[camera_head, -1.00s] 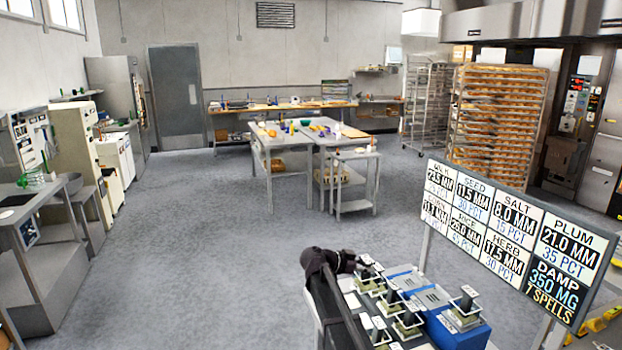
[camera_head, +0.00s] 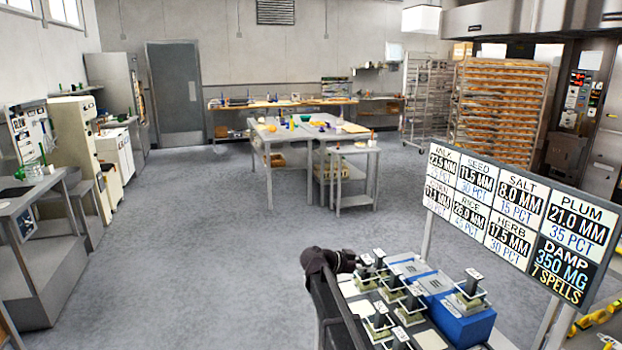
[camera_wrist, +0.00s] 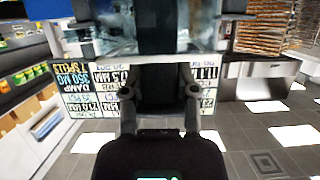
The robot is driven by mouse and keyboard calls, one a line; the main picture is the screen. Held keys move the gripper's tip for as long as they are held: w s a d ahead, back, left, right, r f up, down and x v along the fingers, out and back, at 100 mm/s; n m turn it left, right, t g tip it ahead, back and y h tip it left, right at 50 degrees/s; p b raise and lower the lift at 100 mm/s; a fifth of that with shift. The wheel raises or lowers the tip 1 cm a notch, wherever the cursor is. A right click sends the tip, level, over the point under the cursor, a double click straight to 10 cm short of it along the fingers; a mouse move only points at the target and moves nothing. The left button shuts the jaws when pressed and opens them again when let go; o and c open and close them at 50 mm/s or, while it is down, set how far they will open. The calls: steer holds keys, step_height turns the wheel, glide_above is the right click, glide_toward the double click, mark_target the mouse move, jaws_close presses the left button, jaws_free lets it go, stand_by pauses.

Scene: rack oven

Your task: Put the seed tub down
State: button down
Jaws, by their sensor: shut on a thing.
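In the wrist view, which looks upside down, my gripper (camera_wrist: 159,92) has a finger on each side of a dark upright handle (camera_wrist: 159,72) and is shut on it. A clear, pale-rimmed tub (camera_wrist: 115,58) shows at the top of that view, joined to the handle; I take it as the seed tub. Its label is not readable. In the head view my dark wrist (camera_head: 325,261) is at the left end of a group of tubs. My fingertips are hard to make out there, and I cannot tell whether the held tub touches the surface below.
Several similar tubs (camera_head: 390,290) with dark handles stand close together. Another tub (camera_head: 470,288) stands on a blue block (camera_head: 462,324). A sign board (camera_head: 520,215) rises just behind on the right. Open floor (camera_head: 240,230) lies beyond. A bread rack (camera_head: 500,105) stands farther back.

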steer(key=shift+r, duration=0.15)
stand_by(2.4)
stand_by(0.4)
step_height(320, 180, up, 14)
steer(key=p, duration=1.4)
steer(key=shift+r+p, duration=0.2)
steer(key=shift+p, duration=0.1)
steer(key=shift+s, duration=0.1)
